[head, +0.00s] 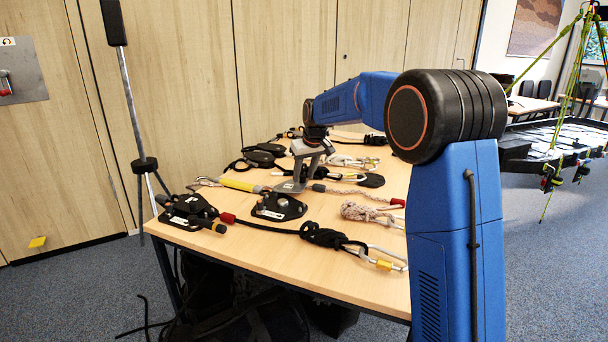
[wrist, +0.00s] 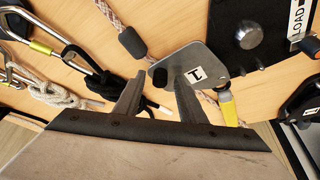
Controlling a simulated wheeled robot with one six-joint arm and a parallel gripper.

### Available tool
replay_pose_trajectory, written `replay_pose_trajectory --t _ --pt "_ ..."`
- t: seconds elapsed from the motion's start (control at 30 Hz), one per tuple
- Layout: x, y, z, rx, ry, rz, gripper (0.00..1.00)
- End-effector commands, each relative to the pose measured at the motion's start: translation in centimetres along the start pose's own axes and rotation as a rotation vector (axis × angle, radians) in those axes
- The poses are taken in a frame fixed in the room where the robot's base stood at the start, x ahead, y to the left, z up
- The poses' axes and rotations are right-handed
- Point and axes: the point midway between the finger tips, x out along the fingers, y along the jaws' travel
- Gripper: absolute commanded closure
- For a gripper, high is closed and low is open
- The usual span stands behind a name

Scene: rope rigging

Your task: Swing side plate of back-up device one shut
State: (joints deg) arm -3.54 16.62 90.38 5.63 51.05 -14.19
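Back-up device one shows in the wrist view as a black plate (wrist: 265,20) with a round silver knob. Its grey side plate (wrist: 212,70), labelled 1, stands swung out to one side of the black plate. In the head view the black plate (head: 278,208) lies on the table near its front edge, with the grey side plate (head: 290,187) behind it. My gripper (wrist: 160,80) is open, its fingers apart, at the outer end of the side plate. A small dark peg shows between the fingertips. One finger overlaps the side plate in view; I cannot tell whether they touch.
Another black device (head: 190,208) lies to the left, and a black knotted rope with a carabiner (head: 322,235) in front right. More rigging lies behind. A tripod pole (head: 134,110) stands at the left table edge.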

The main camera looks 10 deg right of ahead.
Motion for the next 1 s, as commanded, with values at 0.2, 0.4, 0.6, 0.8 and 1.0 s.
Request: replay_pose_trajectory --t 0.2,0.4,0.6,0.8,1.0 --pt "0.0 0.0 0.0 0.0 0.0 0.0 0.63" --pt "0.0 0.0 0.0 0.0 0.0 0.0 1.0" --pt "0.0 0.0 0.1 0.004 0.0 0.002 1.0" --pt "-0.2 -0.1 0.6 0.049 0.0 0.02 1.0" --pt "-0.8 -0.4 1.8 0.16 0.0 0.067 1.0"
